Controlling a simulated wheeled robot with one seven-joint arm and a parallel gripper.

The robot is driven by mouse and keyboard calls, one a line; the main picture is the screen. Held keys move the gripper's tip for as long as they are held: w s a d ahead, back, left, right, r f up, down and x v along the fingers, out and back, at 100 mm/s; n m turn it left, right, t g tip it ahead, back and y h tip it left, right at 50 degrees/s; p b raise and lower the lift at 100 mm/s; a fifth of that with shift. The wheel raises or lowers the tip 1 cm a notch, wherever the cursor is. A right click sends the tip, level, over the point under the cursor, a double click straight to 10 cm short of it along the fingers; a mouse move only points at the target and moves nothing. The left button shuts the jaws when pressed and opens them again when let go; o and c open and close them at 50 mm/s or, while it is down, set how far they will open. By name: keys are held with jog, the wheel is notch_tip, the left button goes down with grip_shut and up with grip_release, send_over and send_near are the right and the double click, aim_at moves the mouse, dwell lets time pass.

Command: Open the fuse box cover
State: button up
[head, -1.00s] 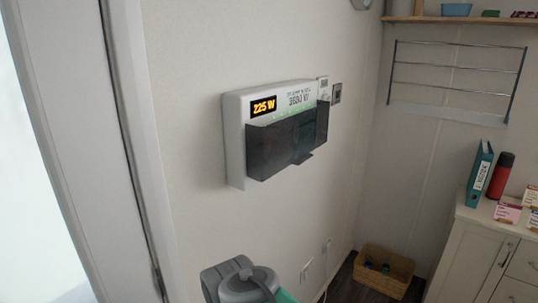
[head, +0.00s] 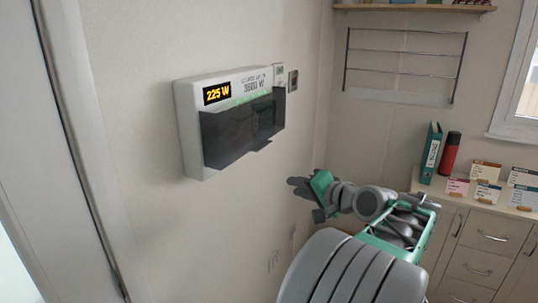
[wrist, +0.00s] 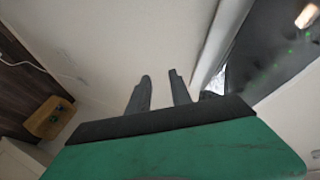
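The fuse box (head: 190,130) is a white wall unit with an orange "225 W" display. Its dark see-through cover (head: 225,135) lies over the lower front, apparently closed, with a small tab at the lower edge. My gripper (head: 292,186) is in front of the wall, below and right of the box, apart from it. In the wrist view my gripper's two dark fingers (wrist: 160,85) stand apart with nothing between them. The dark cover (wrist: 265,45) fills the upper right of that view, right of the fingers.
A small wall switch (head: 293,80) is right of the box. A wire rack (head: 400,65) hangs on the far wall. A cabinet (head: 485,225) at right bears a teal binder (head: 431,153), a red bottle (head: 450,152) and several cards.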

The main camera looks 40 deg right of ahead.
notch_tip(320, 180, up, 8)
jog(key=w+a+m+t, duration=0.2)
jog(key=a+m+t, duration=0.1)
jog(key=w+m+p, duration=0.1)
jog(key=w, duration=0.6)
jog(key=shift+w+d+r+t+y, duration=0.2)
jog(key=shift+d+r+t+y, duration=0.1)
jog(key=shift+r+t+y, duration=0.15)
jog(key=shift+c, duration=0.5)
grip_shut()
